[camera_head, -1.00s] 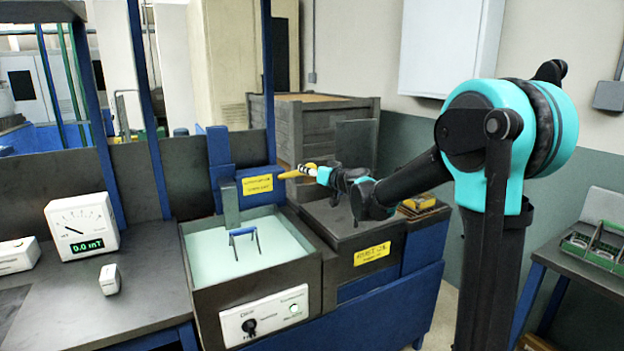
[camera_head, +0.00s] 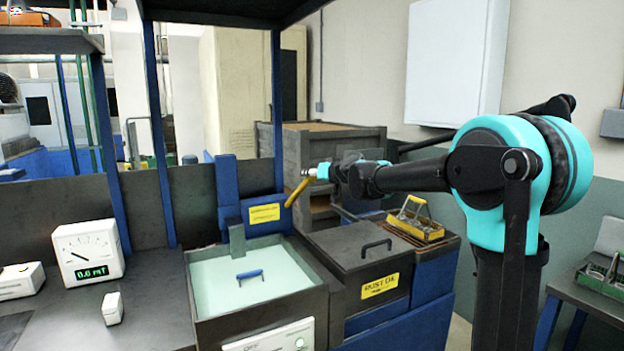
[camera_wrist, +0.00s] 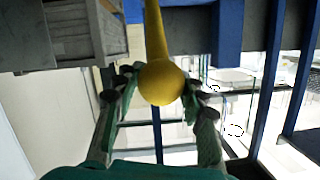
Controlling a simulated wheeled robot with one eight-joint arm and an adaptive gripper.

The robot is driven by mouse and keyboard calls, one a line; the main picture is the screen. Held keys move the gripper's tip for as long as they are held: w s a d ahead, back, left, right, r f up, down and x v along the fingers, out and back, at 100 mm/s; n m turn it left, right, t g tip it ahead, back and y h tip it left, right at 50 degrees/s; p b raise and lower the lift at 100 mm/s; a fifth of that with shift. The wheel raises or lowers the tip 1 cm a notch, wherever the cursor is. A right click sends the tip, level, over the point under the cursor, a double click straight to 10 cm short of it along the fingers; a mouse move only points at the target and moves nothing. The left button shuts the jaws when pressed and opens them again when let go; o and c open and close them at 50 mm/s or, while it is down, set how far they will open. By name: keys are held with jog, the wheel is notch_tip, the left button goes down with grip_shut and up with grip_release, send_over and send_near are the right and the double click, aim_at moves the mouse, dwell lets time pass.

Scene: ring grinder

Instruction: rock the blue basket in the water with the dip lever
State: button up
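The dip lever (camera_head: 298,192) is a yellow rod rising at a slant from the blue housing behind the tank. My gripper (camera_head: 316,173) is at its upper end. In the wrist view, the fingers of my gripper (camera_wrist: 160,84) close on both sides of the lever's round yellow knob (camera_wrist: 161,83) and seem to touch it. The blue basket (camera_head: 249,275) sits low in the pale green water (camera_head: 225,290) of the tank. Only its blue handle shows clearly; the rest is hidden under the surface. A grey upright plate (camera_head: 237,243) stands at the tank's back edge.
A dark lidded box (camera_head: 345,245) with a yellow label stands right of the tank. A meter (camera_head: 88,252) and a small white block (camera_head: 112,308) stand on the left bench. A grey crate (camera_head: 335,145) is behind the lever.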

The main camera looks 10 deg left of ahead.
jog(key=o, duration=0.4)
jog(key=shift+o, duration=0.2)
jog(key=shift+s, duration=0.15)
jog(key=v, duration=1.2)
jog(key=shift+f, duration=0.1)
jog(key=s+d+f+m+g+h, duration=0.1)
jog(key=s+d+f+g+h, duration=0.1)
jog(key=s+d+f, duration=0.6)
jog(key=s+d+f+m+g+h, duration=0.2)
jog(key=s+d+f, duration=0.6)
jog(key=s+f, duration=0.6)
jog(key=s+d+f+m+g+h, duration=0.1)
jog(key=s+d+f+g+h, duration=0.2)
jog(key=s+d+f, duration=0.6)
notch_tip(320, 180, down, 9)
jog(key=s+h, duration=0.2)
jog(key=shift+s, duration=0.4)
